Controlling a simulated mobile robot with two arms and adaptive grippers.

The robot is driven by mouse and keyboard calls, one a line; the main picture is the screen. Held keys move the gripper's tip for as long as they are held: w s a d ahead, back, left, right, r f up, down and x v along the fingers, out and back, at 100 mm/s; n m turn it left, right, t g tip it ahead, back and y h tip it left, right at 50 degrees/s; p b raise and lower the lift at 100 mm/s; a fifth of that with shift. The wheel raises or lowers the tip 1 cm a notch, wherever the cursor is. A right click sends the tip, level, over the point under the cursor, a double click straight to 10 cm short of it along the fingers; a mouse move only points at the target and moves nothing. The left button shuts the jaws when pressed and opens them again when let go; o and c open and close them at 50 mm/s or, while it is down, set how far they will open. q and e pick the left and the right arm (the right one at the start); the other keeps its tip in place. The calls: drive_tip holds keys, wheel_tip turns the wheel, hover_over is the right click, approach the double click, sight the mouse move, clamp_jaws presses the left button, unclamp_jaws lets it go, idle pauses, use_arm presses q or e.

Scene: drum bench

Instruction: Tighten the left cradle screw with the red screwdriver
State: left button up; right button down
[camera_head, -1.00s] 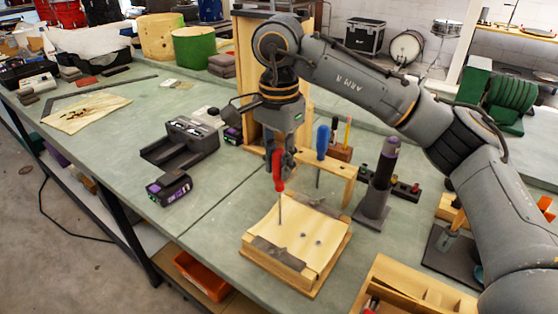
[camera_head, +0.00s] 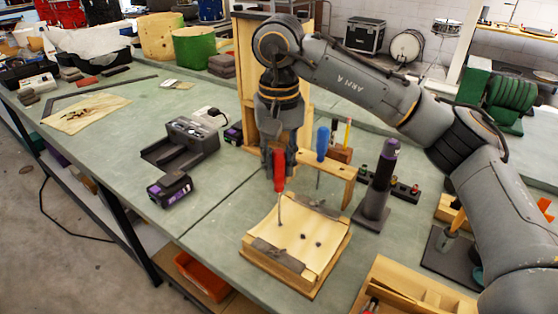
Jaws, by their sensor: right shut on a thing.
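The red screwdriver (camera_head: 280,172) stands upright, tip down, over the back left part of the wooden cradle (camera_head: 318,228). My right gripper (camera_head: 279,160) is shut on its red handle from above and behind. The screwdriver's tip meets the cradle's pale top near its left side; the screw under it is too small to make out. Two dark spots (camera_head: 310,241) show on the cradle's top to the right of the tip. Grey pads lie at the cradle's front and back edges. My left gripper is not in view.
A blue screwdriver (camera_head: 322,143) stands in a wooden rack (camera_head: 343,170) just behind the cradle. A dark upright tool (camera_head: 381,185) stands to the right. A battery (camera_head: 170,187) and charger (camera_head: 186,143) lie left. Bench between them and the cradle is clear.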

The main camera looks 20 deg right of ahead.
drive_tip(key=n, duration=0.5)
drive_tip(key=shift+d, duration=0.1)
drive_tip(key=n, duration=0.5)
drive_tip(key=shift+f+b, duration=0.3)
drive_tip(key=shift+f, duration=0.1)
drive_tip(key=m, duration=0.5)
idle(0.4)
drive_tip(key=m, duration=0.5)
